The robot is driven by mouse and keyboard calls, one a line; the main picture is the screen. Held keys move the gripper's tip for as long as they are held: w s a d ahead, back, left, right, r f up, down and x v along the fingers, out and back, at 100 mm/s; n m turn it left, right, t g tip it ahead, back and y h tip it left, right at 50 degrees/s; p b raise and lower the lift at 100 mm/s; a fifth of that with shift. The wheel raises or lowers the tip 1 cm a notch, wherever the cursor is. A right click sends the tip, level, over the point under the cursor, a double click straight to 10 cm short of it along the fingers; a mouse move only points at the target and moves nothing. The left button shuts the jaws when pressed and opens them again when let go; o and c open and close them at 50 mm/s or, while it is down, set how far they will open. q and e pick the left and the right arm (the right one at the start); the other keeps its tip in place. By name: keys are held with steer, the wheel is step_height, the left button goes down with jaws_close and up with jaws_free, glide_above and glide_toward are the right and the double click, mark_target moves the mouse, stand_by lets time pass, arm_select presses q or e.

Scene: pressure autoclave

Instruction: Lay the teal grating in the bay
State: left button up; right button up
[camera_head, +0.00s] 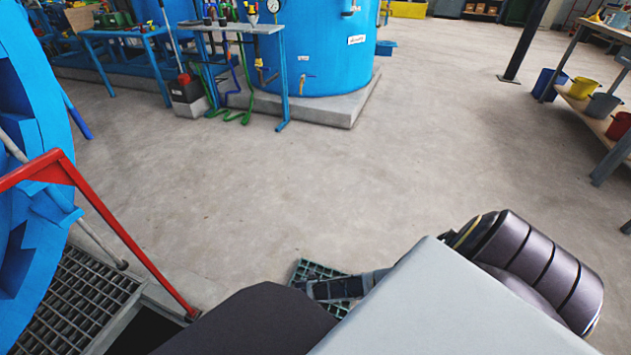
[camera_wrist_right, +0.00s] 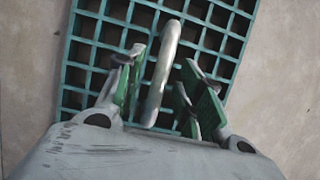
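The teal grating (camera_head: 308,270) lies on the floor, partly hidden behind my right arm in the head view. In the right wrist view the teal grating (camera_wrist_right: 232,45) fills the upper middle, with a grey loop handle (camera_wrist_right: 163,72) standing up from it. My right gripper (camera_wrist_right: 165,92) is open, with one finger on each side of the handle; gaps show between the fingers and the handle. In the head view my right gripper (camera_head: 335,288) is over the grating. The bay appears as a dark opening (camera_head: 150,333) at lower left, partly hidden by my body. My left gripper is not in view.
A grey floor grating (camera_head: 75,305) lies beside the dark opening. A red rail (camera_head: 125,240) and a large blue round vessel part (camera_head: 30,160) stand at the left. A blue tank (camera_head: 315,50) and tables are at the back; shelves with buckets (camera_head: 582,88) are at right. The middle floor is clear.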

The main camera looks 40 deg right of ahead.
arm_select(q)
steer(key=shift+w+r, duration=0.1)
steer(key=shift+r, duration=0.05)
arm_select(e)
jaws_close()
steer(key=shift+r, duration=0.1)
stand_by(0.4)
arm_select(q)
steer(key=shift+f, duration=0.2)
arm_select(e)
steer(key=shift+r, duration=0.15)
